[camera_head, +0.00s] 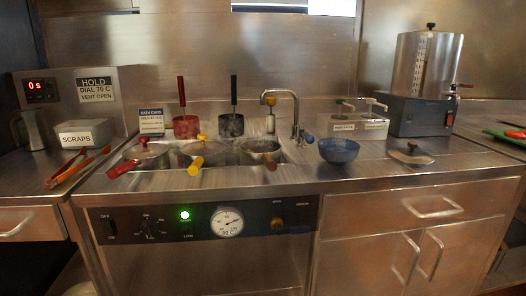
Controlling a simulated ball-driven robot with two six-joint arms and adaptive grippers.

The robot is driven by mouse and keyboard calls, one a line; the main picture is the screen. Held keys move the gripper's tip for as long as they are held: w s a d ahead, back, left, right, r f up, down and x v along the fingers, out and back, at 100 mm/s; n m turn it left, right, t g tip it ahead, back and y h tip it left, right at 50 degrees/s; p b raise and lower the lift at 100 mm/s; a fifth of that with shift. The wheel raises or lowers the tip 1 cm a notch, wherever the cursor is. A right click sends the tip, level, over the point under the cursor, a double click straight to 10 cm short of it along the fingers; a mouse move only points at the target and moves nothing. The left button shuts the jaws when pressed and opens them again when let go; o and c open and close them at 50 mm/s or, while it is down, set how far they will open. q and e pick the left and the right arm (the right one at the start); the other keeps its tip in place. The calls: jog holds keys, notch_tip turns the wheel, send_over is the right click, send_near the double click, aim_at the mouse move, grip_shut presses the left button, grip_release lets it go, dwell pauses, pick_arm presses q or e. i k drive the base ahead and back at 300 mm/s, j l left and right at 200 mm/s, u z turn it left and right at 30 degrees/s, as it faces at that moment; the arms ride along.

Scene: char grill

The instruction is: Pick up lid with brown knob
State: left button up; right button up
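A round metal lid (410,156) lies flat on the steel counter at the right, to the right of a blue bowl (339,151). Its small knob (412,145) looks brownish and points up. The left and middle pans seem to have lids. Neither of my grippers is in view.
A faucet (295,115) rises behind the well. A tall metal dispenser (425,75) stands behind the lid, with a labelled pump box (358,126) to its left. Orange tongs (77,167) lie at the left near a scraps bin (83,135). The counter around the lid's front is clear.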

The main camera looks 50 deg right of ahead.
aim_at(411, 156)
jog(key=z, duration=2.45)
